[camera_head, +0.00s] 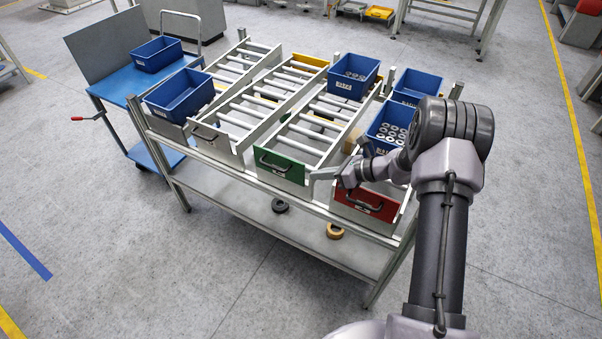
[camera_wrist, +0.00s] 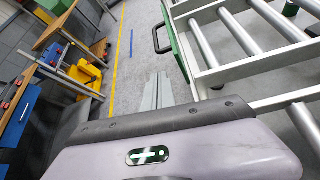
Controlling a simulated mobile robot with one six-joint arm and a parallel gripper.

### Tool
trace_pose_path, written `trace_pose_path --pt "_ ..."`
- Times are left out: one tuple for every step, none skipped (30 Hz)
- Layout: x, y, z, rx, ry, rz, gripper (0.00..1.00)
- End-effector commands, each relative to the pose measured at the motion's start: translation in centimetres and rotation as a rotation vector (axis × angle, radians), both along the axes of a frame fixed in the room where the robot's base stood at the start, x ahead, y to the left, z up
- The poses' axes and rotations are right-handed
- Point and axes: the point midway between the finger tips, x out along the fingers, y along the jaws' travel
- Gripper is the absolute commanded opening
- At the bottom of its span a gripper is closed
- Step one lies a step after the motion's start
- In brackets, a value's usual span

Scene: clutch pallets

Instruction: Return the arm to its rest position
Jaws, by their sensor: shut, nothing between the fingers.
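My gripper (camera_head: 318,174) is shut and empty. In the head view it points left, in front of the roller rack's front edge, between the green end plate (camera_head: 281,166) and the red end plate (camera_head: 366,205). My arm rises at the right and bends over toward the rack. In the wrist view the two grey fingers of my gripper (camera_wrist: 156,88) lie together with nothing between them, above the grey floor. The rollers of the rack show at the right of that view.
The roller rack (camera_head: 232,185) has blue bins on it, including a left bin (camera_head: 180,95), a back bin (camera_head: 353,76) and a right bin (camera_head: 391,126) with metal rings. A blue trolley (camera_head: 122,83) stands left. A dark ring (camera_head: 280,206) and tan ring (camera_head: 335,231) lie below. Front floor is clear.

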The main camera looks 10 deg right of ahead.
Motion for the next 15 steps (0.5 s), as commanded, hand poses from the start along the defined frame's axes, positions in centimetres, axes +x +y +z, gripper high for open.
trace_pose_path --pt "-0.6 -1.2 1.0 0.001 -0.001 -0.005 0.00" --pt "-0.9 -1.8 1.4 0.001 -0.001 -0.004 0.00" --pt "-1.4 -2.6 1.9 0.000 -0.001 -0.003 0.00" --pt "-1.7 -3.1 2.3 0.000 0.000 -0.004 0.00" --pt "-2.0 -3.6 2.5 0.001 -0.001 -0.004 0.00" --pt "-2.4 -4.1 2.8 0.000 0.000 -0.002 0.00" --pt "-2.5 -4.5 3.0 0.000 0.000 -0.002 0.00" --pt "-2.7 -4.8 3.2 0.000 -0.001 -0.002 0.00" --pt "-2.9 -5.0 3.4 0.000 -0.001 -0.001 0.00" --pt "-3.0 -5.2 3.5 0.000 -0.001 -0.001 0.00" --pt "-3.1 -5.3 3.5 0.001 -0.001 0.000 0.00" --pt "-3.1 -5.4 3.6 0.001 -0.001 0.000 0.00" --pt "-3.2 -5.4 3.6 0.001 -0.001 0.000 0.00" --pt "-3.2 -5.4 3.6 0.001 -0.001 0.000 0.00" --pt "-3.2 -5.3 3.8 -0.006 -0.005 0.007 0.00"
